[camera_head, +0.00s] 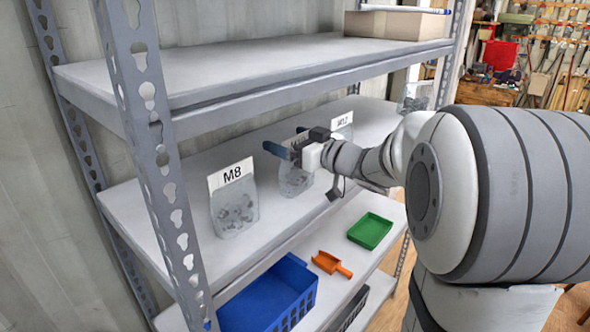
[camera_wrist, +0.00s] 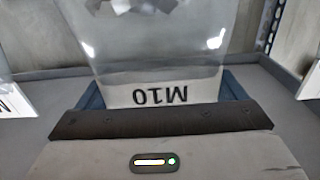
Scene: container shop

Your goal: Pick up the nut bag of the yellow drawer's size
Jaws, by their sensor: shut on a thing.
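A clear bag labelled M10 (camera_wrist: 150,45) is between the blue fingers of my gripper (camera_wrist: 161,93), which is shut on its label end. The label reads upside down in the wrist view. In the head view, the same bag (camera_head: 295,183) of grey nuts hangs under my gripper (camera_head: 287,143) over the middle shelf. I cannot tell whether its bottom touches the shelf. A bag labelled M8 (camera_head: 236,212) stands to its left. Another bag stands to its right, its label (camera_head: 342,121) seeming to read M12. The yellow drawer is not in view.
The upper shelf (camera_head: 250,62) with a cardboard box (camera_head: 398,25) is above my gripper. A metal upright (camera_head: 160,165) stands at the left front. A blue crate (camera_head: 268,296), orange scoop (camera_head: 330,263) and green tray (camera_head: 370,231) are on the lower shelf. Another bag (camera_head: 415,97) is farther right.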

